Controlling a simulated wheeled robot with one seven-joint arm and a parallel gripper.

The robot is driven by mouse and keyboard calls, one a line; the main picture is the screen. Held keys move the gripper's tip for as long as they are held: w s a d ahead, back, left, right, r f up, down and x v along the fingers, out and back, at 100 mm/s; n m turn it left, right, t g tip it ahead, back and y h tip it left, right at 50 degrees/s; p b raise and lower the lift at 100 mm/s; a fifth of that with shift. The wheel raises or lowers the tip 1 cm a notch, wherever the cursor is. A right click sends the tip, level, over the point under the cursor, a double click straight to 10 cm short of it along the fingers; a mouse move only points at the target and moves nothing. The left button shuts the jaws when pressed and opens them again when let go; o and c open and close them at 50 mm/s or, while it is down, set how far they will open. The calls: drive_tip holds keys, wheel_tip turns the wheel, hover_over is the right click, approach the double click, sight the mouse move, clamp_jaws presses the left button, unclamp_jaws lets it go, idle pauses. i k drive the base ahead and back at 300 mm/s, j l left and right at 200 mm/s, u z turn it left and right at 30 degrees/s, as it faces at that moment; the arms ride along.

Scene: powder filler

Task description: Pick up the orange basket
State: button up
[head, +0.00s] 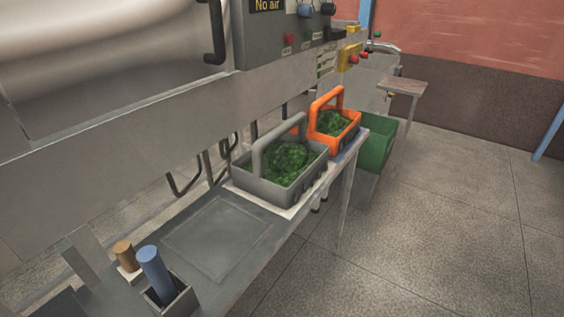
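The orange basket (343,142) stands upright toward the far end of a narrow metal shelf (262,262) along the machine. It has an arched orange handle and holds green leafy-looking stuff. A grey basket (268,189) of similar shape, also with green contents, stands in front of it, nearer to me, and hides part of its lower near side. My gripper is not in view.
A green bin (377,150) stands just beyond the orange basket. A blue cylinder (154,270) and a brown cylinder (124,255) stand at the shelf's near end. The grey machine (110,140) borders the shelf on the left. Open floor (440,230) lies on the right.

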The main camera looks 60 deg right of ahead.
sight(336, 126)
drive_tip(key=z, duration=1.3)
